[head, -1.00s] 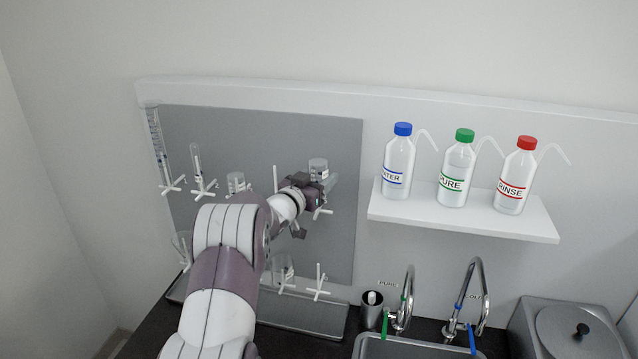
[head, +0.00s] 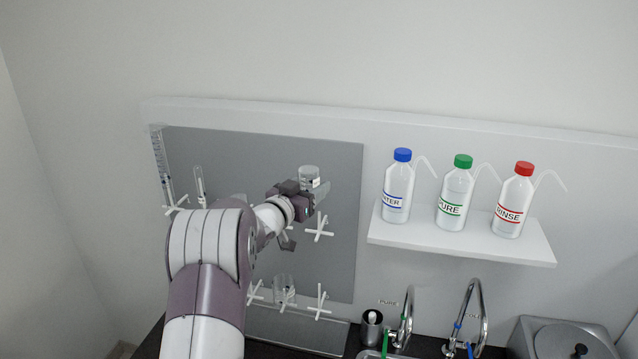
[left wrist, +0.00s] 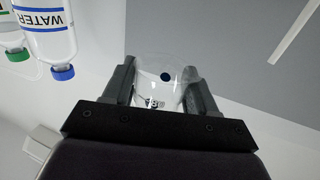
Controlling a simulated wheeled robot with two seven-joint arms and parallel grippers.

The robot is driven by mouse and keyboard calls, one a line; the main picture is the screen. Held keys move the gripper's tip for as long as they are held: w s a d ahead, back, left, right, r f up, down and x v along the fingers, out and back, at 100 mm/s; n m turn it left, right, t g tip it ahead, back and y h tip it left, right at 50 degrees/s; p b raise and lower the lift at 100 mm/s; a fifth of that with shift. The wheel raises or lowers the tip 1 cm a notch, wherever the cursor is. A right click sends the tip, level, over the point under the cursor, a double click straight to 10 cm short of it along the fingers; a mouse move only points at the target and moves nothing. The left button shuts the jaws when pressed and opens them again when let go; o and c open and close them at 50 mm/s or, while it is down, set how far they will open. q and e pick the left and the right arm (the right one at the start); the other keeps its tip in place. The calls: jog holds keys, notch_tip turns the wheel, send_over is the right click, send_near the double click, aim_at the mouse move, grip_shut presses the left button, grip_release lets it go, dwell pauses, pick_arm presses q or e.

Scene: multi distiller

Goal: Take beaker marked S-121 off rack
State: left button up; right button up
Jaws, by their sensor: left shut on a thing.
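My left gripper (head: 308,198) is shut on a clear glass beaker (head: 309,174) in front of the grey rack board (head: 335,260). In the left wrist view the beaker (left wrist: 165,88) sits between the two fingers of the left gripper (left wrist: 162,92). It carries small dark print, too small to read as S-121. In the head view the beaker is beside and above a bare white peg (head: 319,230) and looks clear of it. My right gripper is not in view.
Other glassware hangs on the board's pegs, including a tube (head: 199,182) at left and a beaker (head: 283,287) low down. A shelf (head: 470,238) at right holds blue-, green- and red-capped bottles. Taps (head: 405,322) and a steel lidded vessel (head: 565,338) are below.

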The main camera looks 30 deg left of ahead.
pick_arm(q)
jog(key=s+a+m+b, duration=0.1)
jog(key=s+m+b, duration=2.6)
jog(key=m+b, duration=0.9)
jog(key=shift+s+a+b, duration=0.2)
jog(key=shift+s+b, duration=0.05)
jog(key=shift+b, duration=1.85)
